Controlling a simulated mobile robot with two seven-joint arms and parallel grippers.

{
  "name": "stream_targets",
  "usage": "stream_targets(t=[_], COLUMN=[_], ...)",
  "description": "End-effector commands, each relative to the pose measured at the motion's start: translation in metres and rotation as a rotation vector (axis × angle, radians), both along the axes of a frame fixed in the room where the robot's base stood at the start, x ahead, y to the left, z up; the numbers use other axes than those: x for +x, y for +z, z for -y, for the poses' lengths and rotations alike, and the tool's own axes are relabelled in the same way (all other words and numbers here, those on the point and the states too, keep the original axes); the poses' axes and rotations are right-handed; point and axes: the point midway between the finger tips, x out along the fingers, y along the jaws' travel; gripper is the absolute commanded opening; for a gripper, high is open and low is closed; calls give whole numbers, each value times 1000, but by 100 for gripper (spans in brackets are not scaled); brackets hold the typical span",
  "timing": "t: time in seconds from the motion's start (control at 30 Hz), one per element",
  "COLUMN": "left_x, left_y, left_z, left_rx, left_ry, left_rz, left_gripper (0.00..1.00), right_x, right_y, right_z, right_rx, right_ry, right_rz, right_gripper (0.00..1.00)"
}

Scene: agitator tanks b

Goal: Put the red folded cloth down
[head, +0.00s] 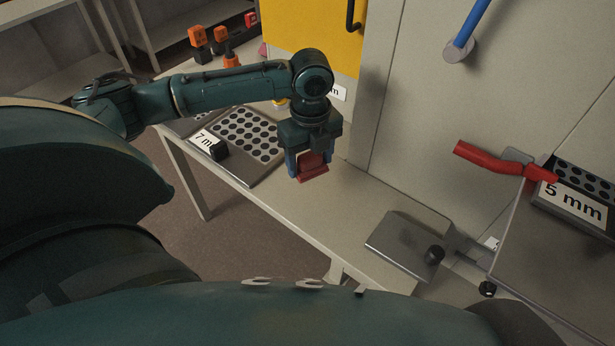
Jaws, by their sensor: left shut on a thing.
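My left gripper (309,164) hangs from the arm that comes in from the left, over the middle of the pale table. It points down and is shut on the red folded cloth (313,167). The cloth shows between the blue fingers and below them. I cannot tell whether its lower edge touches the tabletop. The bare table (350,195) lies below and to the right of the cloth. My right gripper is not in view.
A perforated tray (247,133) with a "7 m…" label stands left of the gripper. A metal plate (403,243) with a black knob lies to the right. A red handle (490,158) and a "5 mm" tray (578,200) are at far right. The table between gripper and plate is clear.

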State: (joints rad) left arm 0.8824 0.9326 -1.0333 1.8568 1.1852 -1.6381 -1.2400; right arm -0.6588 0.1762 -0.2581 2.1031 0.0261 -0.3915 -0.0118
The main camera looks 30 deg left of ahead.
Motion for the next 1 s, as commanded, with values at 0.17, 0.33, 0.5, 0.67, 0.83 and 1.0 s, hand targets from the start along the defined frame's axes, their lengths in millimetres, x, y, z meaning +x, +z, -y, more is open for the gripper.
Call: stream_targets(t=[0.17,0.33,0.5,0.67,0.83,1.0], left_x=[0,-1,0,0,0,0], left_y=[-21,-47,-68,-70,-71,-73], left_z=[0,0,1,1,1,0], left_rx=[0,1,0,0,0,0], left_ry=[0,0,-1,-1,-1,0], left_rz=[0,-3,0,1,1,1], left_gripper=[45,45,45,45,45,69], right_x=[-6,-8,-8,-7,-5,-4], right_y=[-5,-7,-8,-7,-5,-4], right_z=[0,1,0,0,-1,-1], right_rx=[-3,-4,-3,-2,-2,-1], right_ry=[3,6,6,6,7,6], right_rz=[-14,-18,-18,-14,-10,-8], right_gripper=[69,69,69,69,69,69])
